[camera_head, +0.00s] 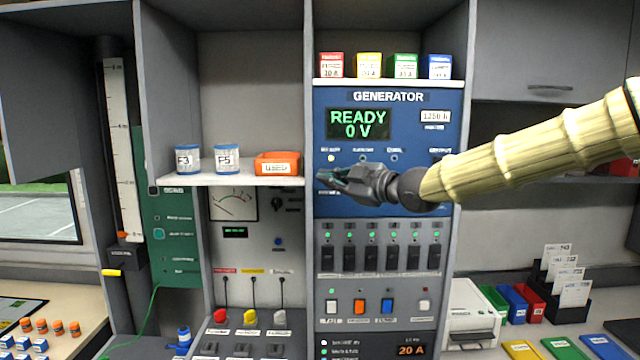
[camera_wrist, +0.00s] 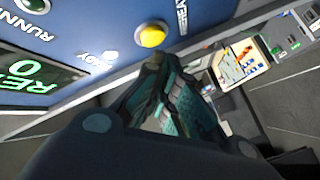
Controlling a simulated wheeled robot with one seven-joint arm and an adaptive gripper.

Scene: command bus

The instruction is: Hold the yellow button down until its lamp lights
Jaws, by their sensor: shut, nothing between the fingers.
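The yellow button (camera_wrist: 152,36) is on the blue generator panel (camera_wrist: 108,22) in the wrist view. My gripper (camera_wrist: 155,62) is shut and empty, its fingertips right below the button in that picture. I cannot tell whether they touch it. In the head view my gripper (camera_head: 322,177) is at the left of the generator panel (camera_head: 432,193) and hides the button. A small lamp (camera_wrist: 111,55) beside the button looks bright white. The leftmost lamp (camera_head: 331,157) in the panel's row looks bright pale yellow, the others dim.
The green display (camera_head: 358,124) reads READY 0 V. Black breaker switches (camera_head: 370,258) and coloured buttons (camera_head: 360,306) are below. A shelf (camera_head: 240,180) with tins and an orange box juts out at left. Small coloured boxes (camera_head: 369,65) stand above the panel.

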